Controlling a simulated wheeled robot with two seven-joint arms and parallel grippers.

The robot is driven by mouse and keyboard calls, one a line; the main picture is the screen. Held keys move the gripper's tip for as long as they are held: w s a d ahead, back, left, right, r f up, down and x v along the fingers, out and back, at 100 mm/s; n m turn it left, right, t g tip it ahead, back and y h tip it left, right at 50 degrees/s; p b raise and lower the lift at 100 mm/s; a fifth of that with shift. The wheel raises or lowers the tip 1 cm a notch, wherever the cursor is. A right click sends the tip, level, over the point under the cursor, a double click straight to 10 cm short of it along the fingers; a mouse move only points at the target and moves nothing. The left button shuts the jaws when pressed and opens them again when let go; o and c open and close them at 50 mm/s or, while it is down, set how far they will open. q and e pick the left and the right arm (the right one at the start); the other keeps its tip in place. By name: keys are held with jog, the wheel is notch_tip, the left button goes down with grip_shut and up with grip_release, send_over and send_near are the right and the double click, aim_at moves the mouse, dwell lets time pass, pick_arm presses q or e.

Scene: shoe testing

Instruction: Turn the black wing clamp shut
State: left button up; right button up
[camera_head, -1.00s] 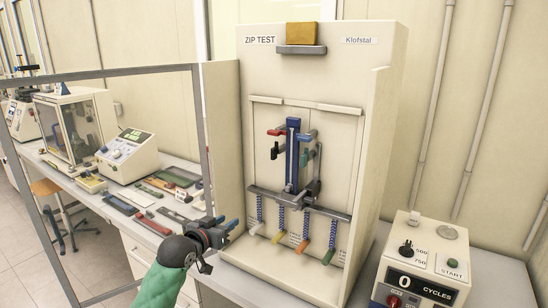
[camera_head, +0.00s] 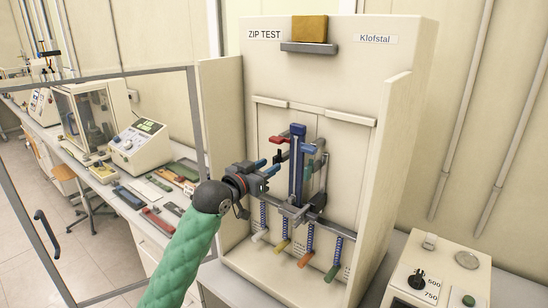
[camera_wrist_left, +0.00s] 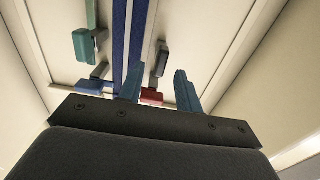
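The black wing clamp (camera_head: 278,157) is on the left side of the zip tester's blue centre column (camera_head: 298,165), below the red wing clamp (camera_head: 279,139). In the left wrist view the black clamp (camera_wrist_left: 162,60) shows as a dark block beyond and between my fingertips, with the red clamp (camera_wrist_left: 151,96) closer to my gripper. My left gripper (camera_head: 270,167) is open, with its two blue fingers just left of and slightly below the black clamp. Contact with the clamp cannot be made out. My right gripper is not in view.
The blue clamp (camera_head: 308,148) and a green clamp (camera_wrist_left: 82,45) are on the column's other side. Springs with coloured ends (camera_head: 310,240) hang below. Beige side walls (camera_head: 385,170) enclose the tester. A cycle-counter box (camera_head: 440,265) stands at the right.

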aim_at(274, 163)
pick_arm(q)
jog(key=shift+p+x, duration=0.45)
jog(key=shift+x, duration=0.7)
jog(key=shift+w+r, duration=0.1)
jog(key=shift+w, duration=0.1)
jog(key=shift+w+d, duration=0.15)
jog(key=shift+d, duration=0.05)
grip_shut()
